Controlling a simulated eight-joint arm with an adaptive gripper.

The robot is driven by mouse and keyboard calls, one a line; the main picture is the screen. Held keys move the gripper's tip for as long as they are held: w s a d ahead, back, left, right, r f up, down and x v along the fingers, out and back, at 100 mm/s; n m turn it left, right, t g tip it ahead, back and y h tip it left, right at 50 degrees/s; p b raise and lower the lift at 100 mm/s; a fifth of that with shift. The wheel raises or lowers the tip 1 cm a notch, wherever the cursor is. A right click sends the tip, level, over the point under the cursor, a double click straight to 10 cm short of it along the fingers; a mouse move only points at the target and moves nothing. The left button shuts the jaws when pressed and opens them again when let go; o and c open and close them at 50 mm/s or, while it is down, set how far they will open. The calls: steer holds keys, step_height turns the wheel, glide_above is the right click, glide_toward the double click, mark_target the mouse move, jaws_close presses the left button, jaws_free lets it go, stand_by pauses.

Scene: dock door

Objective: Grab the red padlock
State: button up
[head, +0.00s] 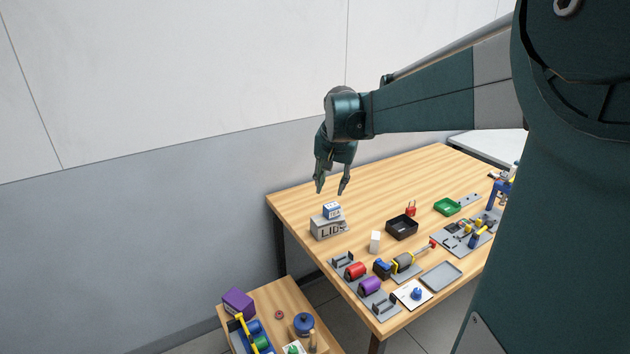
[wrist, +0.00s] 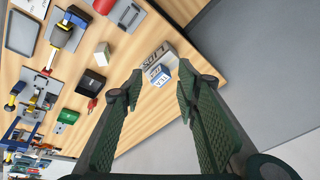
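The red padlock (head: 411,208) stands on the wooden table, just behind the black tray (head: 402,227) in the head view. In the wrist view the padlock (wrist: 92,104) is a small red shape beside the black tray (wrist: 91,83), left of my fingers. My gripper (head: 331,192) hangs in the air above the far left part of the table, pointing down, well to the left of the padlock. In the wrist view my gripper (wrist: 158,90) has its two green fingers spread wide with nothing between them touching. It is open and empty.
The table's back edge is clear.

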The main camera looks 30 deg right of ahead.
steer(key=w+d+f+m+g+p, duration=0.1)
steer(key=w+d, duration=0.1)
steer(key=d, duration=0.4)
steer(key=w+d+f+m+p, duration=0.1)
steer(key=w+d+f+m, duration=0.15)
steer(key=d, duration=0.35)
steer(key=m+g+y+p, duration=0.1)
steer(key=m+g+p, duration=0.1)
steer(key=m+p, duration=0.35)
glide_above(411, 208)
steer(key=b, duration=0.1)
steer(key=shift+m, duration=0.7)
step_height(411, 208, down, 18)
steer(key=shift+w+r, duration=0.1)
steer(key=shift+w, duration=0.05)
steer(key=shift+d+f, duration=0.2)
steer(key=shift+d, duration=0.05)
steer(key=shift+f, duration=0.1)
steer(key=shift+f, duration=1.2)
steer(key=shift+f, duration=0.1)
